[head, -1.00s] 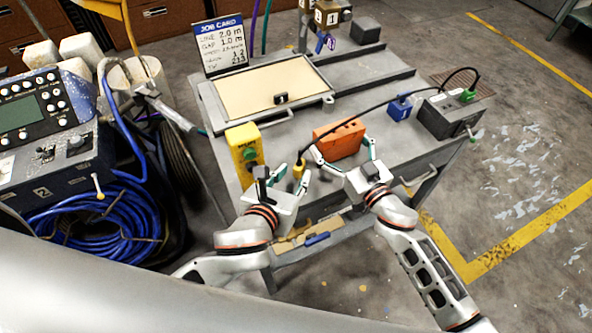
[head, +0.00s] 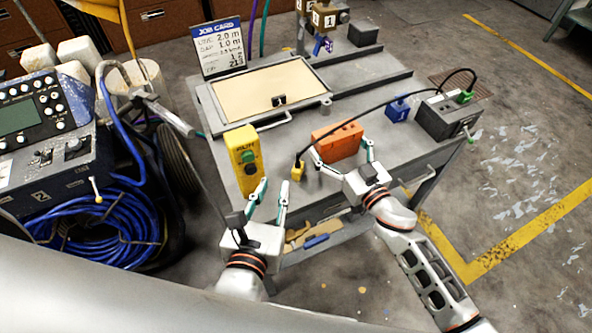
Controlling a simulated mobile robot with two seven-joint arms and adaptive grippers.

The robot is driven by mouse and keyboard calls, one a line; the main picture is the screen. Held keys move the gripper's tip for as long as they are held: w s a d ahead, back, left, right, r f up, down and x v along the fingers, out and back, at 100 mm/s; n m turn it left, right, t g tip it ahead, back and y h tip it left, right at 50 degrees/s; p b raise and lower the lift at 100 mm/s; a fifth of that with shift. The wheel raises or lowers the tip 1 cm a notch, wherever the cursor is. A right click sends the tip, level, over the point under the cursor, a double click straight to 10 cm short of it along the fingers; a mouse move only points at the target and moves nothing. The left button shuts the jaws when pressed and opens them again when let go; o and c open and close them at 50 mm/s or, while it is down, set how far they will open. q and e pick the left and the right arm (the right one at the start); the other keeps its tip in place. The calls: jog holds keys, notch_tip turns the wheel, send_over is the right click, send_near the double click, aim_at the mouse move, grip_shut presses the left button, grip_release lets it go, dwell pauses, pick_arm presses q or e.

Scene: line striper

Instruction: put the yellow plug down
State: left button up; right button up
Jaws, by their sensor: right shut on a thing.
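The yellow plug (head: 298,171) stands on the grey cart top, with a black cable running from it to the right. My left gripper (head: 273,187) is open and empty, in front of the plug and to its left, clear of it. My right gripper (head: 341,153) is shut on the orange box (head: 340,138), with one finger on each side of it. The box is on or very close to the cart top; I cannot tell whether they touch.
A yellow box with a green button (head: 241,150) stands left of the plug. A blue plug (head: 398,109) and a grey box with a green plug (head: 448,119) are at the right. A tan panel (head: 266,90) lies behind. Bare cart top surrounds the yellow plug.

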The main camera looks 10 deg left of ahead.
aim_at(298, 154)
pick_arm(q)
jog(key=shift+w+d+t, duration=0.55)
jog(key=shift+w, duration=1.3)
jog(key=shift+w+d+t, duration=0.5)
jog(key=shift+w+d, duration=0.05)
jog(key=shift+w, duration=1.3)
jog(key=shift+w+d+t, duration=0.55)
jog(key=shift+w, duration=1.3)
grip_shut()
